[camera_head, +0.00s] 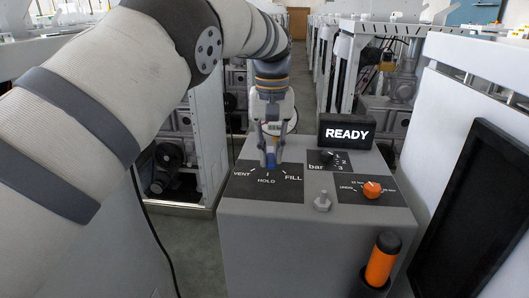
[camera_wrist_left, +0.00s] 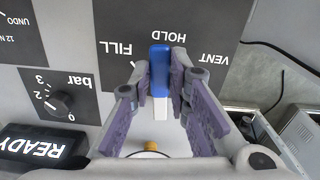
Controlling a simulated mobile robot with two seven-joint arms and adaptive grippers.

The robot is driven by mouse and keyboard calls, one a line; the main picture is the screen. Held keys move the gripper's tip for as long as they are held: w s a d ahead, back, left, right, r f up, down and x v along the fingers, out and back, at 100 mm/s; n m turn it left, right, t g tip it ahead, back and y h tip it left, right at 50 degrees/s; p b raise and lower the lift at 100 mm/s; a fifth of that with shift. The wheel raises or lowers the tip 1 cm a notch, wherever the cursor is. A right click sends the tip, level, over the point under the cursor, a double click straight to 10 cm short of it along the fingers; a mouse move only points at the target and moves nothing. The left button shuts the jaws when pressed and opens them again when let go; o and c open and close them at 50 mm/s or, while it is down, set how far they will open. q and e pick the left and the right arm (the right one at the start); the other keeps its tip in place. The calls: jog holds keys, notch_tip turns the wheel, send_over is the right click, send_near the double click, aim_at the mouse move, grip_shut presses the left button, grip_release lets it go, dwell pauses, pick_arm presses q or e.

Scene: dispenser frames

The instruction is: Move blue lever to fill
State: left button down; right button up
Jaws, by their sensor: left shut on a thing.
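The blue lever (camera_head: 271,161) stands on the black VENT/HOLD/FILL plate (camera_head: 240,186) on the grey console. In the left wrist view the lever (camera_wrist_left: 159,60) has a blue end and a white lower part, and points close to the HOLD label, slightly to its FILL side. My left gripper (camera_head: 271,150) comes down from above and is shut on the lever. In the wrist view its purple-padded fingers (camera_wrist_left: 162,78) stand on both sides of the lever. My right gripper is in neither view.
A READY display (camera_head: 346,132) stands at the console's back right. A bar knob (camera_head: 326,156), an orange knob (camera_head: 372,189), a metal bolt (camera_head: 322,202) and an orange handle (camera_head: 381,262) are right of the lever. A white panel with a black screen (camera_head: 475,205) stands at the right.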

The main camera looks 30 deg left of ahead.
pick_arm(q)
jog(key=n, duration=0.1)
jog(key=d+n, duration=0.1)
jog(key=w+n, duration=0.1)
jog(key=shift+w+d+f+n+b, duration=0.1)
jog(key=shift+d+f+n+b, duration=0.1)
jog(key=shift+d+n+b, duration=0.15)
jog(key=shift+w+d+r+n+b, duration=0.1)
jog(key=shift+w+d+n+b, duration=0.2)
jog(key=shift+n, duration=0.45)
jog(key=shift+w+d+n+b, duration=0.1)
jog(key=shift+w+n+b, duration=0.25)
jog(key=shift+n, duration=0.35)
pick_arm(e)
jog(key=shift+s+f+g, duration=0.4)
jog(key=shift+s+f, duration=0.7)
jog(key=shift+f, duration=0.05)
pick_arm(q)
jog(key=c, duration=1.5)
grip_release()
jog(key=shift+r, duration=0.1)
